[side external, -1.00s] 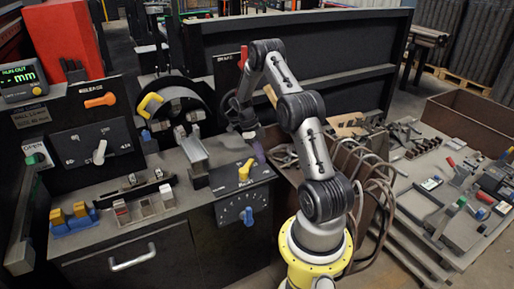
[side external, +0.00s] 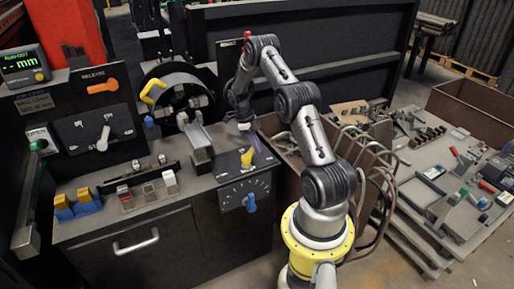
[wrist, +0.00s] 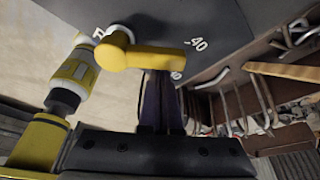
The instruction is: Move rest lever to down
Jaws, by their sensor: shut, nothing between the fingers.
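A yellow lever (side external: 247,157) stands on the sloping top of the dark dial panel in the side view. I cannot read a label that names it as the rest lever. In the wrist view the yellow lever (wrist: 150,58) runs sideways from a round pivot at its left end to a free end at the right, near the mark -40. My gripper (side external: 254,146) is beside the lever, pointing down. In the wrist view my gripper's purple-dark fingers (wrist: 161,82) are shut and empty, with their tips at the lever's free half. I cannot tell whether they touch it.
A blue knob (side external: 250,202) is on the panel's front dial. An orange release handle (side external: 102,86) and a grey lever (side external: 103,138) are at the left. A grey slide (side external: 198,142) lies left of my gripper. Bent hoses and a bin stand at the right.

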